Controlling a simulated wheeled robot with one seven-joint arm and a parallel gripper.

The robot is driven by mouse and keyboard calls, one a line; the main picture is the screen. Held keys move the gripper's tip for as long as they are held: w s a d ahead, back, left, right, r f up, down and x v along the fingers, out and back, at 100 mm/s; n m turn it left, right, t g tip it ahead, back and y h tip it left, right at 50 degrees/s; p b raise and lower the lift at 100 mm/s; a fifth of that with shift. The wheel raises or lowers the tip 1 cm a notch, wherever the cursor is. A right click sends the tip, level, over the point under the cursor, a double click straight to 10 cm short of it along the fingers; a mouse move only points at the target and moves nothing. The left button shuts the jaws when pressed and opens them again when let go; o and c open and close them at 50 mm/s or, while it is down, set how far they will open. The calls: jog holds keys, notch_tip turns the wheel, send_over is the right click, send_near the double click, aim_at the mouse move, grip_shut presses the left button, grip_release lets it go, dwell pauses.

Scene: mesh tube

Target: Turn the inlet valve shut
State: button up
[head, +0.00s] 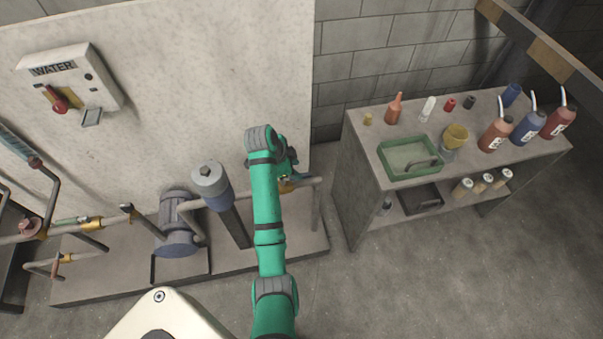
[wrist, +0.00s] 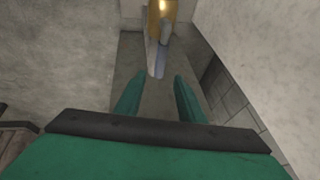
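A brass valve (head: 287,185) sits on the grey pipe just beyond the end of my green arm, partly hidden by it. In the wrist view the brass body (wrist: 162,14) is at the top middle, with a flat blue-grey lever (wrist: 154,58) extending from it toward me. My gripper (wrist: 160,78) has its two green fingers apart, with nothing held between them. The lever's near end lies just ahead of the fingertips, and I see no contact. In the head view my gripper is mostly hidden by the arm. No label shows which valve is the inlet.
Other brass valves (head: 90,223) are on pipes at the left. A blue pump (head: 176,225) and a grey-capped cylinder (head: 210,182) stand left of my arm. A workbench (head: 365,160) with bottles and a green tray (head: 388,172) is at the right. Floor is clear before it.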

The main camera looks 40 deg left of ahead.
jog(key=x, duration=0.6)
jog(key=shift+w+d+f, duration=0.1)
jog(key=shift+f, duration=0.25)
jog(key=shift+c, duration=0.6)
grip_shut()
